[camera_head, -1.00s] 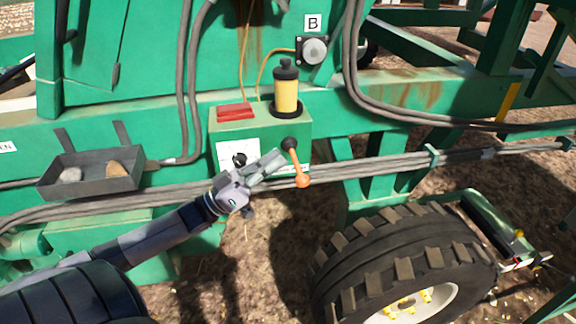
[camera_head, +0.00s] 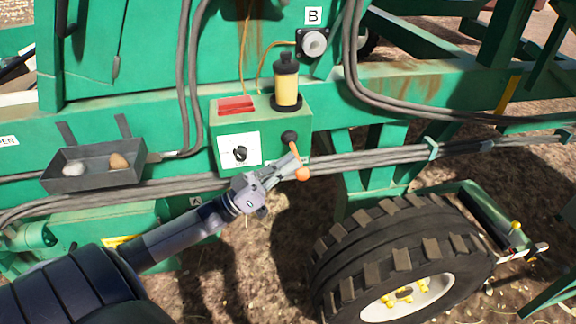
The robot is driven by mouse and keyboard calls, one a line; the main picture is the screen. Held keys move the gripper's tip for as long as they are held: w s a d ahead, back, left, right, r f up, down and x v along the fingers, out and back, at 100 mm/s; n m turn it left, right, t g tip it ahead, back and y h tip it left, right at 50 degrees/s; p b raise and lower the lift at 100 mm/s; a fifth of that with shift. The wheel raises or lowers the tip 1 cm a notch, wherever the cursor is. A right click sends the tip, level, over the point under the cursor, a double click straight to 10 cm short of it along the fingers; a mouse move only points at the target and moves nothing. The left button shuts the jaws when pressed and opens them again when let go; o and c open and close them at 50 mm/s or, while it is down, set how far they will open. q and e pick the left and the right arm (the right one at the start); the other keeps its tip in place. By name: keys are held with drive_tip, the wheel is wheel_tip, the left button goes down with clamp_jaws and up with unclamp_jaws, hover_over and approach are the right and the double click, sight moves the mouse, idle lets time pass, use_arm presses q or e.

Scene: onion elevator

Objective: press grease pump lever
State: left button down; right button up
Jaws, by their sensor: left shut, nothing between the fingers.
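The grease pump is a green box (camera_head: 268,125) on the machine's frame, with a yellow and black reservoir (camera_head: 286,84) on top. Its lever (camera_head: 295,156) is an orange rod with an orange knob, hanging down from a black pivot at the box's right. My left gripper (camera_head: 291,163) comes in from lower left. It is shut and empty, its tips at the lever rod just above the knob; I cannot tell whether they touch. My right gripper is not in view.
Grey hoses (camera_head: 365,157) run across behind the gripper and lever. A grey tray (camera_head: 95,176) with two stones is at left. A large tyre (camera_head: 398,258) stands at lower right. Bare ground shows below the box.

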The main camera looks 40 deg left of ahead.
use_arm(q)
wheel_tip(320, 180, down, 8)
drive_tip(key=m+g+h+b, duration=0.5)
drive_tip(key=m+b, duration=0.5)
drive_tip(key=b, duration=0.2)
drive_tip(key=shift+w+a, duration=0.2)
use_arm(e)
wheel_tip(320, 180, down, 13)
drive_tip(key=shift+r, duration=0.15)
